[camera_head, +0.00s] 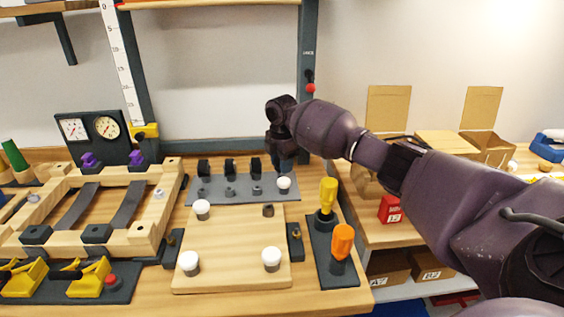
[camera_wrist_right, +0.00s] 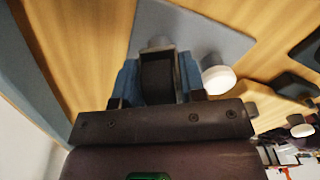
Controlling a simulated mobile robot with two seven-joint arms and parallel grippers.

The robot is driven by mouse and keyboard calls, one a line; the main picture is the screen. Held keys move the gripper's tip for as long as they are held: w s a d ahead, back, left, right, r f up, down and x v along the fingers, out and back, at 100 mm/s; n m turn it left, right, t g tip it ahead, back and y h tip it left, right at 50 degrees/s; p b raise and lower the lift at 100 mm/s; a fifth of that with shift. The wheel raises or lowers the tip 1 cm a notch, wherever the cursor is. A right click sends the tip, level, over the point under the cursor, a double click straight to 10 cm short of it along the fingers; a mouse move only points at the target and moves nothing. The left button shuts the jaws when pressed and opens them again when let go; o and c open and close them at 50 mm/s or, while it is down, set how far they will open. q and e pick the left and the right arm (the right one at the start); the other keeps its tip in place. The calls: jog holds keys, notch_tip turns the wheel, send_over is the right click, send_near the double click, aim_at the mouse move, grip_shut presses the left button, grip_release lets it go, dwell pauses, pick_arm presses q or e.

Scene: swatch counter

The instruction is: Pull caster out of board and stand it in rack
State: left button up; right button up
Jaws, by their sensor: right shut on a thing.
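My right gripper (camera_head: 284,160) is shut on a black caster (camera_wrist_right: 157,78), which sits between the blue fingers in the right wrist view. In the head view the fingers hide it at the right end of the grey rack's (camera_head: 193,196) back row; I cannot tell whether it is seated. Three other black casters stand in that row, one of them at its left end (camera_head: 204,168). The wooden board (camera_head: 230,240) has a socket (camera_head: 268,209) without a wheel or cap at its back right corner. White-capped feet (camera_head: 271,258) stand at the other three corners. My left gripper is out of view.
A white-capped foot (camera_head: 284,185) stands in the rack's front row, close beside the right fingers; it also shows in the wrist view (camera_wrist_right: 218,79). Yellow (camera_head: 328,195) and orange (camera_head: 342,241) handled tools stand right of the board. A wooden frame (camera_head: 148,225) lies left.

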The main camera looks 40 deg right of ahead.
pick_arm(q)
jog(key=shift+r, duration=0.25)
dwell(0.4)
pick_arm(e)
jog(key=o, duration=1.4)
jog(key=shift+o, duration=0.2)
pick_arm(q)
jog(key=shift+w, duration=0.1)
pick_arm(e)
jog(key=shift+r, duration=0.1)
jog(key=shift+r+p, duration=1.35)
jog(key=shift+r, duration=1.6)
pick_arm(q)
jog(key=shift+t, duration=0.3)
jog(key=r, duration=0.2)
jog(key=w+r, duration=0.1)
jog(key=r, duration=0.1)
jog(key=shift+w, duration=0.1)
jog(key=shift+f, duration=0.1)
pick_arm(e)
jog(key=shift+f, duration=0.1)
